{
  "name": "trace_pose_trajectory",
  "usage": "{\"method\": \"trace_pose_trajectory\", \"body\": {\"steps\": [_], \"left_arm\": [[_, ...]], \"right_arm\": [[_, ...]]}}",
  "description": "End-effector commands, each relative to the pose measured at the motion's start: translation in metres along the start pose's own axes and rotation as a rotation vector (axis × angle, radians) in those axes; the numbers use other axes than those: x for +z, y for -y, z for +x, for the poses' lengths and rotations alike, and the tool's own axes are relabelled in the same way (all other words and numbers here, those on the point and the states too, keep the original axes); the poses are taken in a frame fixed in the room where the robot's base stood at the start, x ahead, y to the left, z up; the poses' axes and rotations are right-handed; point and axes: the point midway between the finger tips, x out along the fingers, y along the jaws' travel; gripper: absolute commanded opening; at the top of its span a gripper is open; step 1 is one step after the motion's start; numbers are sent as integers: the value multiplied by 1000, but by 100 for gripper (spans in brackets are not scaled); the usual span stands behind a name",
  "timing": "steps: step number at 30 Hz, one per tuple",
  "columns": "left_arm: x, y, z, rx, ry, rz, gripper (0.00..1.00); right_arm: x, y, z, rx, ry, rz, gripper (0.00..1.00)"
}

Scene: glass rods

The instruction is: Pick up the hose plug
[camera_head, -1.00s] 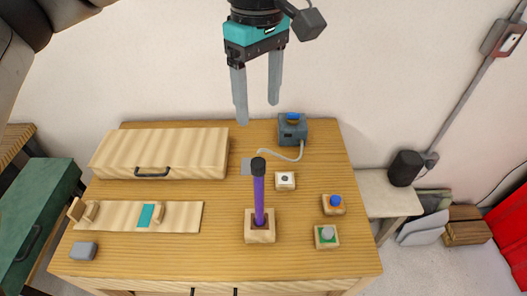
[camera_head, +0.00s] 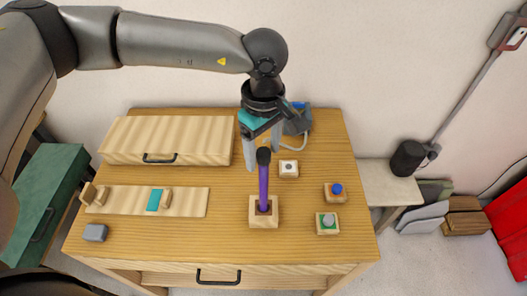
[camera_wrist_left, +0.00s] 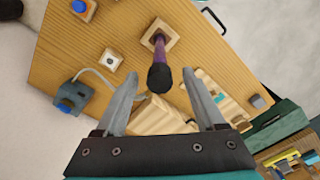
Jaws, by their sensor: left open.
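A pale hose (camera_head: 297,148) runs from a grey-blue box with a blue top (camera_head: 298,123) at the back of the table. In the left wrist view the hose (camera_wrist_left: 103,76) curves in toward the left finger. Its far end, where a plug would sit, is hidden by the gripper, so I cannot make out the hose plug. My left gripper (camera_head: 263,158) is open and points down at the back of the table. A purple rod with a black top (camera_head: 264,185) stands upright in a wooden holder (camera_head: 258,221), in front of the gripper. My right gripper is not in view.
Small wooden blocks bear a white socket-like plate (camera_head: 288,168), a blue knob (camera_head: 337,188) and a grey knob (camera_head: 328,221). A closed wooden case (camera_head: 190,142) and a flat wooden rack (camera_head: 188,203) lie left. A grey block (camera_head: 95,233) lies front left.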

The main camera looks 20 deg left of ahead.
Motion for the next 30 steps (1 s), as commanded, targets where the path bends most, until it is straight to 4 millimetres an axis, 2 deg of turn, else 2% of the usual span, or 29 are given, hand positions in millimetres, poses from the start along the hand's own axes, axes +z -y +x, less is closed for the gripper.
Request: {"method": "trace_pose_trajectory", "body": {"steps": [8, 27, 30], "left_arm": [[0, 0, 5, 1, 0, 0, 71], [0, 0, 4, 1, 0, 0, 0], [0, 0, 4, 1, 0, 0, 0]], "right_arm": [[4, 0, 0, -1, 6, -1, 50], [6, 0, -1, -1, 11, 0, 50], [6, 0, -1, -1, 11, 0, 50]]}}
